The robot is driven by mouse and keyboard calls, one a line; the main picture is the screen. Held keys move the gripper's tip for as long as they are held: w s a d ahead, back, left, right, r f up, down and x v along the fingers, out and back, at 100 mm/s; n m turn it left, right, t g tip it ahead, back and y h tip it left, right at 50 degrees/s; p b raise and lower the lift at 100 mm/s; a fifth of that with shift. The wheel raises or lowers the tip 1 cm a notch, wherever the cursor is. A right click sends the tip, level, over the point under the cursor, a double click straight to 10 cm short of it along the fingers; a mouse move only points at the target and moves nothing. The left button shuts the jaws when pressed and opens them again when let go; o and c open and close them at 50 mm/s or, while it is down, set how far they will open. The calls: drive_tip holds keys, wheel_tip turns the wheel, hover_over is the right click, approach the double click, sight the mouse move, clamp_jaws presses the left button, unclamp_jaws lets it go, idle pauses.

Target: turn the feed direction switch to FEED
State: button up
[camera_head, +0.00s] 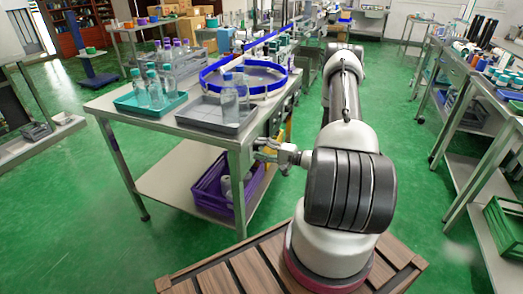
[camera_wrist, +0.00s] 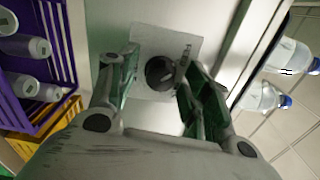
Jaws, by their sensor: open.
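The feed direction switch is a dark round knob (camera_wrist: 160,73) on a pale square plate (camera_wrist: 150,44), in the middle of the wrist view. Small lettering runs along the plate's right side, too small to read surely. My gripper (camera_wrist: 160,66) is open, with one finger on each side of the knob. I cannot tell whether either finger touches it. In the head view my gripper (camera_head: 265,150) is at the right side of the metal table, near its front corner. The switch cannot be made out there.
The metal table (camera_head: 189,129) carries a grey tray (camera_head: 203,121), a teal tray (camera_head: 125,104) with bottles and a blue-railed ring (camera_head: 208,80). A purple crate (camera_head: 207,187) with pale bottles is on its lower shelf.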

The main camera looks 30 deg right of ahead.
drive_tip(key=v, duration=1.2)
drive_tip(key=shift+d, duration=0.1)
